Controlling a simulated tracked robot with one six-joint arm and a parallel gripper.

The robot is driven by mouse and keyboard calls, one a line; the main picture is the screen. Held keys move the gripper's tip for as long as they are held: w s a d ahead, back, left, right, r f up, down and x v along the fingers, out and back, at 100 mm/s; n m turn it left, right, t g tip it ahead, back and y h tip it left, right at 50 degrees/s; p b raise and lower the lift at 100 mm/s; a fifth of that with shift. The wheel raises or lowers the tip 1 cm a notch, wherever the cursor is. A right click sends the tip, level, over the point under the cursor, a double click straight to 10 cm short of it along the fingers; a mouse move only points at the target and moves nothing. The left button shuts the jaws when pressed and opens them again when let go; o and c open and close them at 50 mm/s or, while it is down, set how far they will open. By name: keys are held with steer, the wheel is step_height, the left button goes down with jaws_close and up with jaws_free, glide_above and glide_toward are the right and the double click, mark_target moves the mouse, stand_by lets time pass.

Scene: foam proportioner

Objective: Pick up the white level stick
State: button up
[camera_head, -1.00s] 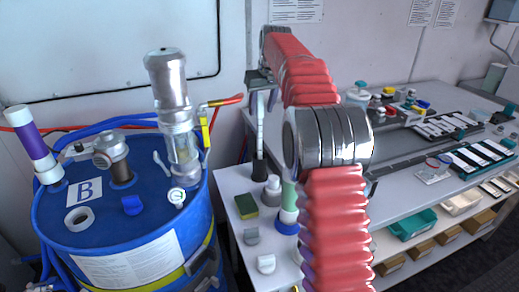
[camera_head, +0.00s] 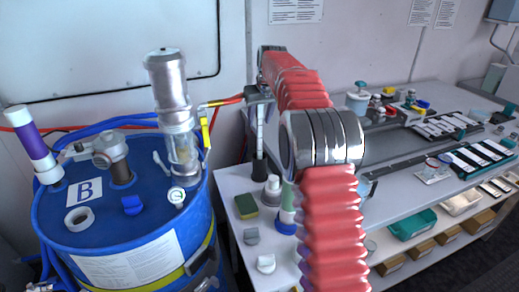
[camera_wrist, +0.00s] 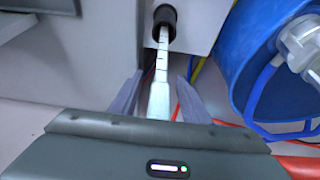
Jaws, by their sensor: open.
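The white level stick (camera_wrist: 161,75) stands upright in a black holder (camera_wrist: 165,17), with dark marks along its length. In the head view the stick (camera_head: 259,132) shows above its black holder (camera_head: 259,167) at the left end of the bench. My gripper (camera_wrist: 159,80) is open, with one finger on each side of the stick in the wrist view. I cannot tell whether either finger touches it. In the head view my gripper (camera_head: 258,95) is around the upper part of the stick, whose top is hidden by it.
A blue drum (camera_head: 130,215) with a tall clear-and-metal fitting (camera_head: 172,95) stands left of the stick. Several small caps and a green-yellow sponge (camera_head: 246,206) lie on the bench (camera_head: 228,185) in front. The wall (camera_head: 350,50) is behind.

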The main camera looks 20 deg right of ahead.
steer(key=shift+c, duration=0.3)
jaws_close()
stand_by(0.5)
